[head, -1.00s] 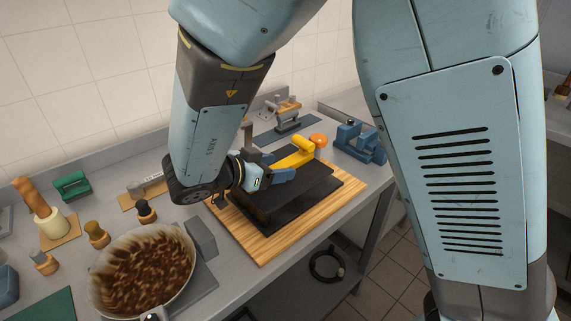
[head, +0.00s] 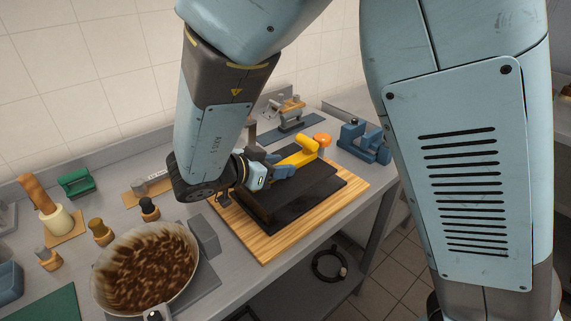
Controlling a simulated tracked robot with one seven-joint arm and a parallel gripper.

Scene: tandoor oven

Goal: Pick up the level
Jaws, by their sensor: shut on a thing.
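A yellow bar-like thing (head: 303,151), which I take to be the level, is above the black slab (head: 318,192) on the wooden board. My gripper (head: 284,170) reaches in from the left with its blue fingers shut on the near end of this yellow thing. The fingers and wrist hide part of it. I cannot tell whether the yellow thing touches the black slab or is clear of it.
An orange knob (head: 322,140) and a blue vise-like thing (head: 364,142) stand just beyond the yellow thing. A pan of brown pieces (head: 147,268) is at the front left. Small wooden-handled tools (head: 101,232) and a green block (head: 75,182) stand along the left counter.

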